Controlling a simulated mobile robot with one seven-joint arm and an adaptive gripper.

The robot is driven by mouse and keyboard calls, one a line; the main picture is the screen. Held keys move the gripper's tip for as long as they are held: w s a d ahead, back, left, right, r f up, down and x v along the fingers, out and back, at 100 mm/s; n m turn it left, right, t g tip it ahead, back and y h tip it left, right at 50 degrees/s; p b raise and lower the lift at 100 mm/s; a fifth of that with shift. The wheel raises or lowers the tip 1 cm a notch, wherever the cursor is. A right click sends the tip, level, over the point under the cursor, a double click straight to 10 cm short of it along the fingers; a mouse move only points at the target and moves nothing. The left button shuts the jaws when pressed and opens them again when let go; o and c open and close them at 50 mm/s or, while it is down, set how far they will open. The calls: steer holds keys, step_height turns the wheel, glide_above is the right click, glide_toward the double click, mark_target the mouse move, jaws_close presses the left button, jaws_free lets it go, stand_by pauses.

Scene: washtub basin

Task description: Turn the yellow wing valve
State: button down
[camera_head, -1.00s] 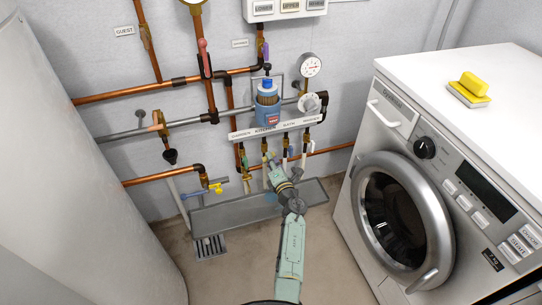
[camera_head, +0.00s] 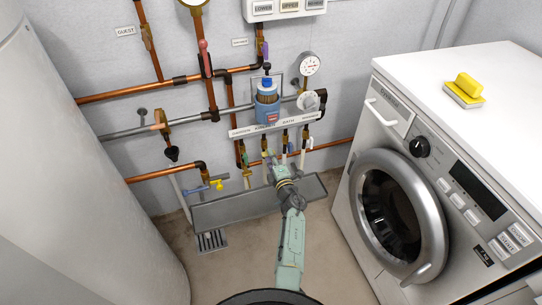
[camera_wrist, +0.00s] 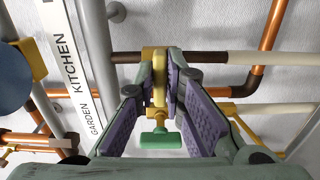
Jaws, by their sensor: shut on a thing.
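In the wrist view, my gripper (camera_wrist: 161,95) has its purple pads on both sides of a narrow upright yellow piece (camera_wrist: 159,72), which looks like the yellow wing valve seen edge-on. The pads look shut on it, though their exact contact is partly hidden. A green handle (camera_wrist: 160,139) shows just below it, between the fingers. In the head view, my gripper (camera_head: 275,168) is at the pipes below the labelled manifold, and it hides the held piece. Another yellow handle (camera_head: 217,185) sits apart, lower left, beside a blue lever.
The label strip (camera_head: 275,126) and blue canister (camera_head: 267,105) are above my gripper. Copper pipes (camera_head: 140,92) run along the wall. A grey trough (camera_head: 235,210) lies below, with a floor grate (camera_head: 211,241). The washing machine (camera_head: 400,215) stands right; the floor between is clear.

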steer(key=c, duration=1.7)
jaws_free()
steer(key=v, duration=1.2)
